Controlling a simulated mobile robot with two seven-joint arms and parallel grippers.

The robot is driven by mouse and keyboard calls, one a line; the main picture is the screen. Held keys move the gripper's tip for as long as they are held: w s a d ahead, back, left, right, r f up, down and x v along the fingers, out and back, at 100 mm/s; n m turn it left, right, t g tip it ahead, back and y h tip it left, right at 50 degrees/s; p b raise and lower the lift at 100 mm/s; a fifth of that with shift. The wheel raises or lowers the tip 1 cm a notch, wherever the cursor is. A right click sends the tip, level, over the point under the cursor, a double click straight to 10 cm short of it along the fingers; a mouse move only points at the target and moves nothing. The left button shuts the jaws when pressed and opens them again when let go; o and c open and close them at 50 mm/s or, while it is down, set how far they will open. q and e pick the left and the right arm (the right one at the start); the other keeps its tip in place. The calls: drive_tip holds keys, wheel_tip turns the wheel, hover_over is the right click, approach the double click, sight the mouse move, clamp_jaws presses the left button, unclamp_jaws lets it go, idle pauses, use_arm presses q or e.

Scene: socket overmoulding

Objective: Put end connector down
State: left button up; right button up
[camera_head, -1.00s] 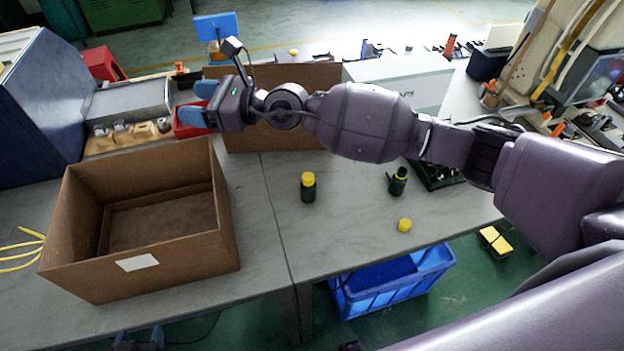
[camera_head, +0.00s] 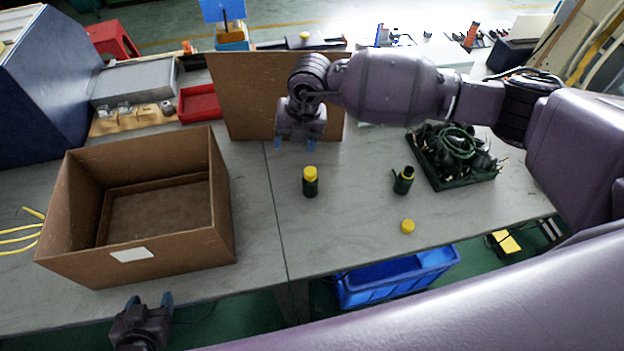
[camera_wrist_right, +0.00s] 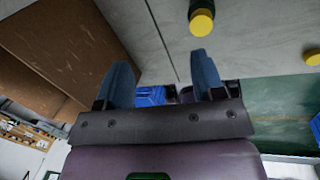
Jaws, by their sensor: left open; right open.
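A dark green end connector with a yellow cap (camera_head: 310,182) stands upright on the grey table. In the right wrist view it shows at the top edge (camera_wrist_right: 202,20), beyond the fingertips. A second dark connector (camera_head: 403,181), open-topped and without a cap, stands to its right. A loose yellow cap (camera_head: 407,227) lies near the table's front edge. My right gripper (camera_head: 298,143) is open and empty, its blue fingers pointing down behind the capped connector, apart from it. It also shows in the right wrist view (camera_wrist_right: 161,75). My left gripper (camera_head: 150,301) is open and empty below the table's front edge.
An open cardboard box (camera_head: 222,222) stands on the left. A cardboard panel (camera_head: 240,95) stands behind my right gripper. A black tray (camera_head: 470,180) of dark cables lies at the right. A blue bin (camera_head: 390,285) is below the table's front. The table around the connectors is clear.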

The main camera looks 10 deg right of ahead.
sight(310, 171)
drive_tip(key=d+m, duration=0.1)
drive_tip(key=m, duration=0.1)
drive_tip(key=d+m+h, duration=0.1)
drive_tip(key=m, duration=0.1)
drive_tip(key=s+d+m+h, duration=0.1)
drive_tip(key=m, duration=0.1)
drive_tip(key=shift+s+d+f+g, duration=0.1)
drive_tip(key=shift+d+f+g, duration=0.1)
drive_tip(key=shift+g, duration=0.2)
drive_tip(key=shift+m, duration=0.3)
drive_tip(key=shift+a+f, duration=0.15)
drive_tip(key=shift+f, duration=5.25)
drive_tip(key=c, duration=1.1)
